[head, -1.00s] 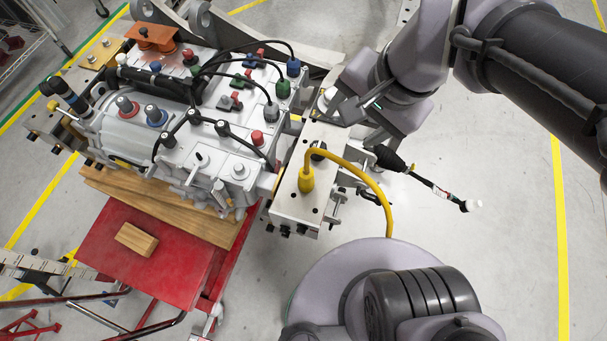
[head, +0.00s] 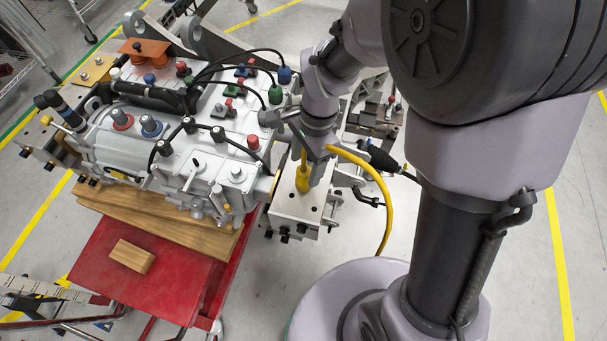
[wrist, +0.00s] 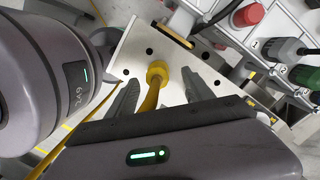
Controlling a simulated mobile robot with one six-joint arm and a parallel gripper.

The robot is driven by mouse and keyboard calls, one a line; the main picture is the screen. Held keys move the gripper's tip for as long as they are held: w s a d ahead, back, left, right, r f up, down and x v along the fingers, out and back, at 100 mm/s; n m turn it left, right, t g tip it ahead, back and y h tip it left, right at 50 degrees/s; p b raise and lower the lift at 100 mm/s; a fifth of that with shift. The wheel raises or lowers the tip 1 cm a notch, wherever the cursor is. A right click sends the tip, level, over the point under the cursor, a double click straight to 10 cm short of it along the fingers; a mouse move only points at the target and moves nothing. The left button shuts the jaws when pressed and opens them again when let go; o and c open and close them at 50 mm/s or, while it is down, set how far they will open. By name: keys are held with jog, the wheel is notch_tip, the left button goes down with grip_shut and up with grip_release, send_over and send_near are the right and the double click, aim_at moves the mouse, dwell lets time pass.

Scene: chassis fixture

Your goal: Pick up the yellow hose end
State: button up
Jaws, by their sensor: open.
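The yellow hose end (head: 302,178) stands upright on the pale metal block (head: 283,205) at the right side of the machine. Its hose curves up, then right and down towards the floor. In the wrist view the yellow hose end (wrist: 157,72) is near the fingertips, with the hose running between the two fingers. My gripper (wrist: 159,82) is open, one finger on each side, apart from the hose. In the head view my wrist is above and behind the hose end, and the fingertips are hard to make out.
The grey machine (head: 170,130) with black cables and red, blue and green plugs is to the left. It sits on wooden boards (head: 150,213) over a red cart (head: 170,270). A red knob (wrist: 249,14) and dark green connectors are right of my gripper in the wrist view.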

aim_at(305, 169)
jog(key=f, duration=0.1)
jog(key=f+b, duration=0.1)
jog(key=f, duration=0.1)
jog(key=f+b, duration=0.1)
jog(key=shift+s+a+f, duration=0.2)
jog(key=shift+s+a, duration=0.05)
jog(key=shift+s, duration=0.05)
jog(key=shift+r, duration=0.15)
jog(key=shift+c, duration=0.3)
grip_shut()
jog(key=shift+r, duration=0.15)
